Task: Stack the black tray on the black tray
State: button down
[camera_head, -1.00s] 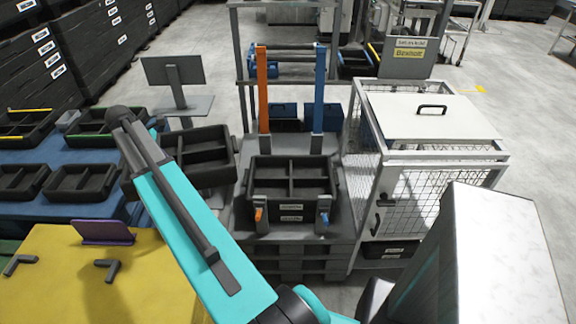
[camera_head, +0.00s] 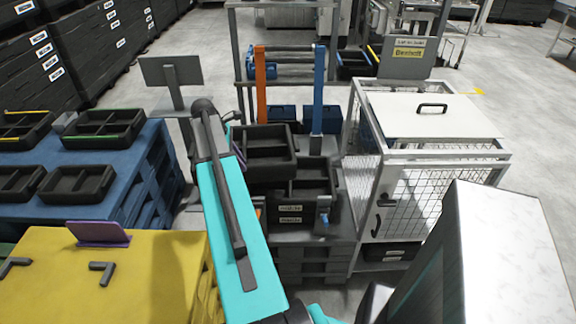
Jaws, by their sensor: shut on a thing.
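A black divided tray (camera_head: 266,161) hangs from my gripper (camera_head: 238,145) in the middle of the head view. My gripper is mostly hidden behind my teal arm; it is shut on the near-left side of this tray. Another black tray (camera_head: 318,190) sits on a grey stand, with pale labels on its front. The held tray is over the back-left part of this lower tray and covers part of it. It is turned slightly relative to it and offset to the left. I cannot tell whether the two touch.
An orange post (camera_head: 260,85) and a blue post (camera_head: 319,92) stand behind the stand. A wire cage (camera_head: 415,195) with a white lid is close on the right. A blue table (camera_head: 120,190) with several black trays is at the left, behind a yellow surface (camera_head: 130,280).

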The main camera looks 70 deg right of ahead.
jog(key=m+b, duration=0.1)
jog(key=b, duration=0.1)
send_over(287, 179)
jog(key=d, duration=0.2)
jog(key=f, duration=0.4)
jog(key=shift+w, duration=0.35)
jog(key=shift+f, duration=0.15)
jog(key=shift+f+b, duration=2.85)
jog(key=shift+f, duration=1.25)
jog(key=c, duration=1.6)
grip_release()
jog(key=shift+o, duration=0.2)
jog(key=shift+f, duration=0.1)
jog(key=shift+a, duration=0.1)
